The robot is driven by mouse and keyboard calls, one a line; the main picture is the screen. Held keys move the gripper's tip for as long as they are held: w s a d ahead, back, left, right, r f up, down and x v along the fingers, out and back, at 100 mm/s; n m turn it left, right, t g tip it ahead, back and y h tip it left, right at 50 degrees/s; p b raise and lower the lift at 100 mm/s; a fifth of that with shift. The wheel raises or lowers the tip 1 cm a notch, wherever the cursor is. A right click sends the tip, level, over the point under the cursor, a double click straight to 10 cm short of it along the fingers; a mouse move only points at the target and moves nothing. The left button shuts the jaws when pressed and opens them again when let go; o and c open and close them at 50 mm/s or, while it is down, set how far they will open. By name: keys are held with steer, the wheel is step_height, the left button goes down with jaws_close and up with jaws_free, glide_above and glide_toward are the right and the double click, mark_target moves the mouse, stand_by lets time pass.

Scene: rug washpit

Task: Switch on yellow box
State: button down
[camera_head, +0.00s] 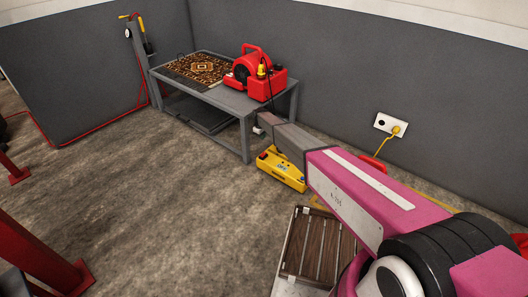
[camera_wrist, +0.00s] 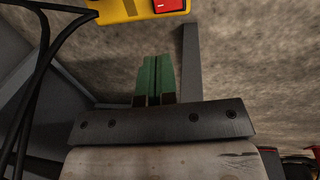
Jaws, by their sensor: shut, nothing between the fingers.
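The yellow box (camera_head: 281,171) lies on the floor by the table's right front leg, and my arm partly covers it in the head view. In the wrist view only a strip of the yellow box (camera_wrist: 120,13) shows at the top edge, with a red rocker switch (camera_wrist: 168,5) cut off by the frame. I cannot tell the switch's position. My gripper (camera_wrist: 156,58) has green fingers, shut together and empty. Its tips are below the box in the wrist view, with a gap between. In the head view the fingers are hidden or too small to make out.
A grey table (camera_head: 228,100) stands against the wall, bearing a patterned rug (camera_head: 199,68) and a red blower (camera_head: 255,75). Black cables (camera_wrist: 40,85) run at the left of the wrist view. A wall socket (camera_head: 390,125) holds a yellow plug. A slatted wooden piece (camera_head: 309,245) lies at front.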

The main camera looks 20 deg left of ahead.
mark_target(263, 154)
steer(key=shift+f, duration=0.1)
steer(key=f, duration=0.4)
steer(key=w+f, duration=0.1)
steer(key=f, duration=0.8)
steer(key=shift+w+d+f, duration=0.35)
steer(key=shift+w+d, duration=0.05)
steer(key=shift+w+f, duration=0.1)
steer(key=shift+f, duration=0.15)
steer(key=shift+s+a+r, duration=0.2)
steer(key=shift+s+a, duration=0.05)
steer(key=shift+s, duration=0.5)
steer(key=shift+r, duration=0.1)
step_height(263, 154, up, 14)
steer(key=s, duration=0.1)
steer(key=shift+s+a, duration=0.4)
